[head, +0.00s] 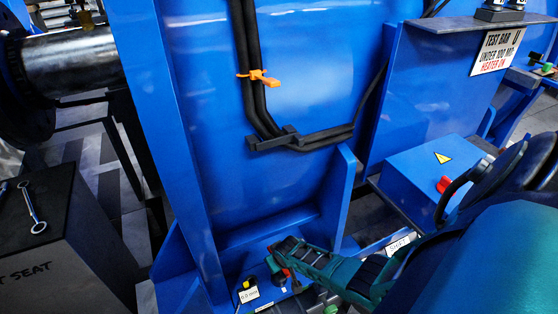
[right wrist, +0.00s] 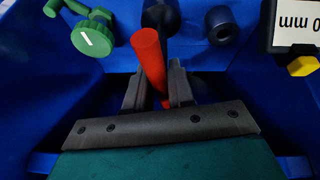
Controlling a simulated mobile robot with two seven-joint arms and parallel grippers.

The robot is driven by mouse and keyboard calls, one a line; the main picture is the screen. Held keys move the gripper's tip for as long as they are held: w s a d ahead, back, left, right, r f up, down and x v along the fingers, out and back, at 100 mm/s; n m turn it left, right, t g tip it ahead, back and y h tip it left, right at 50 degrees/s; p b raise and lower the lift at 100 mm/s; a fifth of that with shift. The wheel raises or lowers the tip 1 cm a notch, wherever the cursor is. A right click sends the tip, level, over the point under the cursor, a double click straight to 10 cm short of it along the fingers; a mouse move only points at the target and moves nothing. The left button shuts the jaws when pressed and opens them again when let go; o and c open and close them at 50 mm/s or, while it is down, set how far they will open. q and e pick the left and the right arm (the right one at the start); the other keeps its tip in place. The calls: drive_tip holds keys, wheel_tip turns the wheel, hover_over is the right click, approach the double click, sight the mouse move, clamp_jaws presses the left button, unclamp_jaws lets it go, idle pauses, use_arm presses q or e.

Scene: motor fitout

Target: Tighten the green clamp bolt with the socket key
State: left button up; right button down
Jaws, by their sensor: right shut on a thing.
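My right gripper (head: 284,262) reaches down in the head view to the foot of the blue frame. In the right wrist view my right gripper (right wrist: 158,88) is shut on a red rod (right wrist: 149,60), which looks like the socket key's handle. A dark rounded piece (right wrist: 160,16) shows at the rod's far end. A green bolt-like part (right wrist: 93,36) with a white mark stands to the left in the wrist view, apart from the red rod. Whether the key touches any bolt is hidden. My left gripper is not in view.
A display reading 0.0 mm (head: 249,294) stands beside the gripper. A dark hollow cylinder (right wrist: 221,25) is near it in the wrist view. A wrench (head: 34,208) lies on a dark block (head: 65,240) at left. Blue ribs (head: 336,200) stand close behind the gripper.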

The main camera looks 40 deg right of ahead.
drive_tip(key=shift+m, duration=0.4)
drive_tip(key=shift+m+h, duration=0.3)
drive_tip(key=shift+m+g+h, duration=0.3)
drive_tip(key=shift+m, duration=0.7)
drive_tip(key=shift+w, duration=0.1)
drive_tip(key=shift+f+m+b, duration=0.1)
drive_tip(key=shift+m+b, duration=0.45)
drive_tip(key=shift+m, duration=0.05)
drive_tip(key=shift+m+g+h, duration=0.4)
drive_tip(key=shift+m+g, duration=0.1)
drive_tip(key=shift+m, duration=0.3)
drive_tip(key=shift+b, duration=0.3)
